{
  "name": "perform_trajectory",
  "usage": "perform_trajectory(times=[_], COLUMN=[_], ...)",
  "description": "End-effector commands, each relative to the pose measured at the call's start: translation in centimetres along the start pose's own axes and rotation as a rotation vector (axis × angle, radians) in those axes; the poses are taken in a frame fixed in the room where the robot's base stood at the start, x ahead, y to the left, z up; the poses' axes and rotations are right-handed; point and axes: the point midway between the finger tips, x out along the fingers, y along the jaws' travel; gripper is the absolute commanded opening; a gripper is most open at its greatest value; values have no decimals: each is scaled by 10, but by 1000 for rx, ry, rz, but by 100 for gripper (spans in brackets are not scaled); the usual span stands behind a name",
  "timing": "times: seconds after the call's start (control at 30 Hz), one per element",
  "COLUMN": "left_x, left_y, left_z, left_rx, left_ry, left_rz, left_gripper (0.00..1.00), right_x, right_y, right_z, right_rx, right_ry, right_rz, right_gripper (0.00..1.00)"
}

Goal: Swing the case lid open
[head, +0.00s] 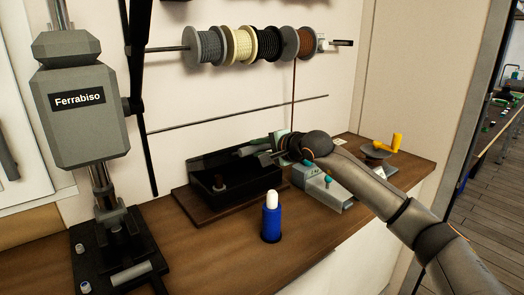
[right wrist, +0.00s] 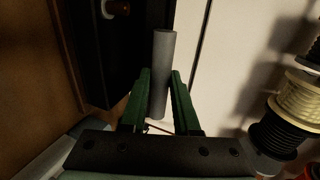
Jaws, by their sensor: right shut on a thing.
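The black case (head: 242,187) stands on a dark wooden base on the bench. Its inside shows, with a small brown knob-like piece (head: 218,183) in it. A dark panel, apparently the lid (head: 212,162), stands up along its back side, near the wall. My right gripper (head: 262,154) is at the case's right rear. In the right wrist view its green fingers (right wrist: 160,85) are shut on a grey round bar (right wrist: 164,50), next to the black case (right wrist: 105,55). Whether the bar joins the lid is hard to tell. My left gripper is not in view.
A blue bottle with a white top (head: 270,218) stands in front of the case. A grey box (head: 325,190) is under my right forearm. Spools (head: 240,46) hang on a rod above. A Ferrabiso machine (head: 80,115) stands left. The front bench is mostly clear.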

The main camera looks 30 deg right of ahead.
Motion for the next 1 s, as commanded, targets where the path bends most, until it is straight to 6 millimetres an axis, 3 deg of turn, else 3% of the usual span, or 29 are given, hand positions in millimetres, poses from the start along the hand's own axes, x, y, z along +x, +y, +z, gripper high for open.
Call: perform_trajectory(times=[0.03, 0.47, 1.0], left_x=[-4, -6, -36], left_y=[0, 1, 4], left_z=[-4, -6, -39], left_rx=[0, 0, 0], left_ry=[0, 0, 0], left_rz=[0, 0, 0], left_gripper=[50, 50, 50], right_x=[-1, 0, 18], right_y=[-9, -13, -62], right_z=[0, 0, 0], right_rx=[1, 0, 0], right_ry=[-1, 0, 0], right_rz=[-6, -7, -6], right_gripper=[0, 0, 0])
